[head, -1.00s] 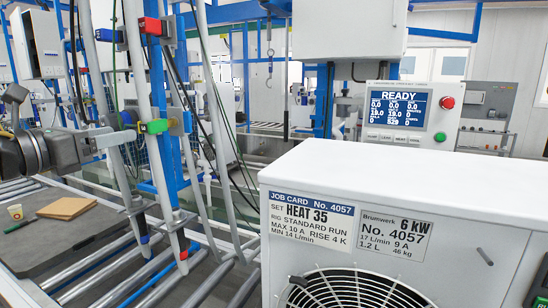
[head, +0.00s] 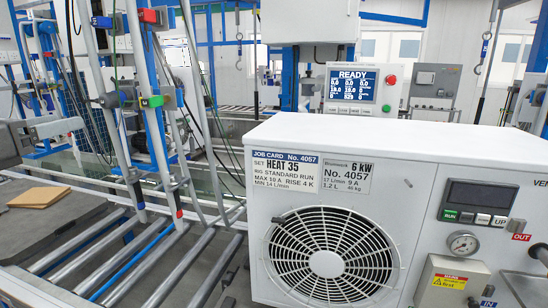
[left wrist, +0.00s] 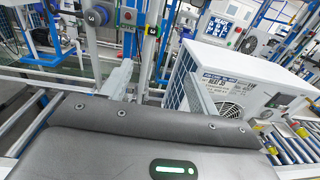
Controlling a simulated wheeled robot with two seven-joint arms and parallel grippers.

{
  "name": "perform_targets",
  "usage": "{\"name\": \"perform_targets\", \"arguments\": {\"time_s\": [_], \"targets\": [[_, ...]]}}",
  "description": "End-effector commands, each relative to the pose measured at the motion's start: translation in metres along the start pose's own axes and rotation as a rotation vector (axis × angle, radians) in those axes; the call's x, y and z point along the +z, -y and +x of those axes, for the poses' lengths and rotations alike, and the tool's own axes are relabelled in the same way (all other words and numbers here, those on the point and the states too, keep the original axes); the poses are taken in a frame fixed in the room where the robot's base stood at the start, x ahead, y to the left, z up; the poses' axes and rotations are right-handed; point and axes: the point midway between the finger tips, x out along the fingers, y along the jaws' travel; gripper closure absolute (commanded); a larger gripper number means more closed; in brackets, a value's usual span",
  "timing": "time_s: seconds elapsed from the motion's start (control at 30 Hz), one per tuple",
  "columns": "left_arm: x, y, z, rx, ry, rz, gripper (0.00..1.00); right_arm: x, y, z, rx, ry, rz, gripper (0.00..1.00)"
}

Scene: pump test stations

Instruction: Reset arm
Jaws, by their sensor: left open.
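My left gripper (head: 66,128) shows at the left edge of the head view, beside the upright grey poles of the test rig. In the left wrist view my left gripper (left wrist: 156,72) has its two pale fingers spread apart, with nothing between them. The white heat pump unit (head: 250,138) stands right of the gripper, apart from it, and carries a job card (head: 284,171) marked HEAT 35. The unit also shows in the left wrist view (left wrist: 240,64), beyond the right finger. My right gripper cannot be made out in either view.
Rig poles (head: 146,110) with red, blue and green clamps stand close to the left gripper. A roller conveyor (head: 120,262) runs below, with a brown pad (head: 38,197) at its left. A READY screen (head: 352,87) stands behind the unit. Gauge (head: 463,244) and controls are on the unit's front.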

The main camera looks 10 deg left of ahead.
Motion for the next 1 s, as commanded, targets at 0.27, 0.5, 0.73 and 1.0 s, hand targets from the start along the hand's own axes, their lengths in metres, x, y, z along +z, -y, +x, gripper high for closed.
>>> {"name": "perform_targets", "arguments": {"time_s": [0.27,0.5,0.73,1.0], "targets": [[-0.042,0.000,0.034,-0.022,-0.001,-0.194,0.40,0.001,0.001,0.000,-0.001,0.000,0.000,0.50],[-0.103,-0.003,0.062,-0.005,-0.002,-0.480,0.40,-0.003,-0.001,0.000,0.001,-0.005,0.000,0.50],[-0.207,0.000,0.083,0.092,-0.018,-0.931,0.40,0.004,0.001,0.000,0.000,0.005,0.000,0.50],[-0.409,0.039,0.049,0.519,-0.051,-1.730,0.40,0.003,0.000,0.000,0.000,0.004,0.000,0.50]]}}
